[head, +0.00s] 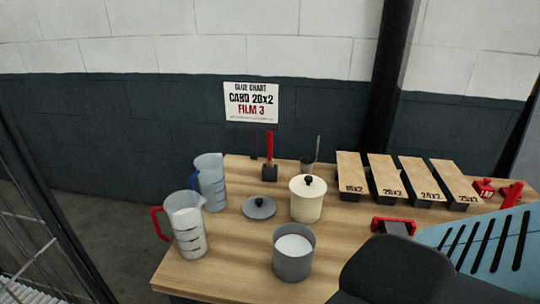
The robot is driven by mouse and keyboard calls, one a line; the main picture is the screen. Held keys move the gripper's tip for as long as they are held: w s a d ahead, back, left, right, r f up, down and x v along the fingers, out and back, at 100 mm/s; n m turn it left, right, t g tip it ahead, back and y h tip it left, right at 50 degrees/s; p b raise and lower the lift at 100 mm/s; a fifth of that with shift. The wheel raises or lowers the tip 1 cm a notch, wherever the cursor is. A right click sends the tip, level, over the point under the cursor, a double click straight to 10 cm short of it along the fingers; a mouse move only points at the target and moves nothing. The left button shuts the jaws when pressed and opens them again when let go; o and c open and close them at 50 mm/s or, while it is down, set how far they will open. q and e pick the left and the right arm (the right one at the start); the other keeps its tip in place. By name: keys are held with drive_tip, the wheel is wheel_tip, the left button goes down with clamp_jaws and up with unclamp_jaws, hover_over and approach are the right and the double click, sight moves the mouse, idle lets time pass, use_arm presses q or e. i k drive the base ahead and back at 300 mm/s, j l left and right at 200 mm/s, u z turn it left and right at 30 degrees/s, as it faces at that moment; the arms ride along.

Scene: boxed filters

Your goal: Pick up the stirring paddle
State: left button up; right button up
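I cannot tell for sure which thing is the stirring paddle. A red upright handle (269,145) stands in a small black block (269,173) at the back of the wooden table. To its right, a thin grey stick (318,146) rises from a small dark holder (308,166), partly hidden behind a cream lidded pot (307,204). Both stand upright with no gripper near them.
A blue slotted panel (483,248) and a dark rounded shape (397,268) cover the front right.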

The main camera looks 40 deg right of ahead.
sight(269, 161)
drive_tip(key=z, duration=2.3)
drive_tip(key=i+j, duration=0.2)
drive_tip(key=i, duration=0.3)
